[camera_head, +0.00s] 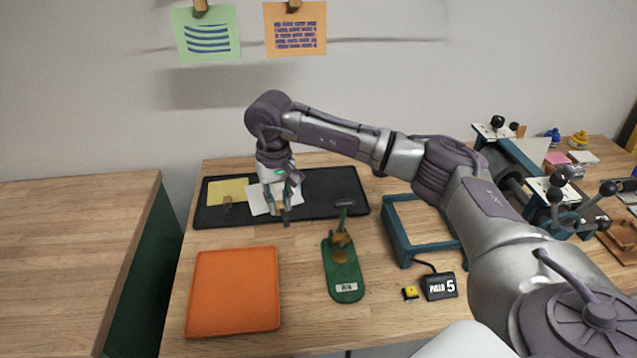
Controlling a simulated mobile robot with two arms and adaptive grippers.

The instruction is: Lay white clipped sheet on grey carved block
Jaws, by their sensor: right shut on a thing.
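The white clipped sheet (289,199) lies over the black tray (330,183), partly hidden behind my right gripper. My right gripper (282,208) points down at the sheet's front edge and is shut on its clip, which the fingers mostly cover. I cannot tell whether the sheet is touching the tray or just above it. I cannot make out a grey carved block for certain in this view. My left gripper is not in view.
A yellow sheet (228,189) with a clip lies on the tray's left. In front are an orange pad (235,292), a green board (344,275), a teal frame (393,237) and a small black display (439,287). A teal press (519,158) stands right, behind my arm.

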